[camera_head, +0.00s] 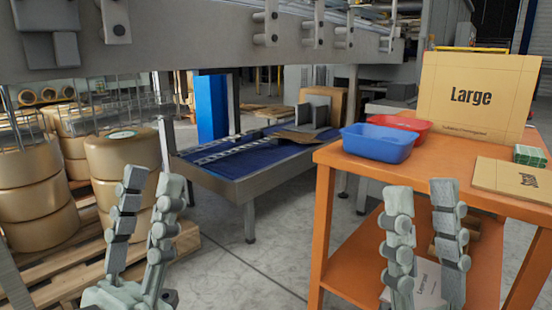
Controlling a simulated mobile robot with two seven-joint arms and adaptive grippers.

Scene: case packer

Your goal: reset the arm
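My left gripper (150,190) is at the lower left, pointing up, its two grey fingers apart with nothing between them. It appears in front of the tan rolls and the floor. My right gripper (421,200) is at the lower right, also pointing up, its two fingers apart and empty. It appears in front of the orange cart (380,172). The arm links below both grippers are mostly outside the picture.
On the cart are a blue bin (378,144), a red bin (408,124), a flat carton (512,180), a green-and-white stack (530,156) and a large carton marked "Large" (474,96). A conveyor (240,185) stands behind. Tan rolls (122,160) sit on pallets at left. Floor between is clear.

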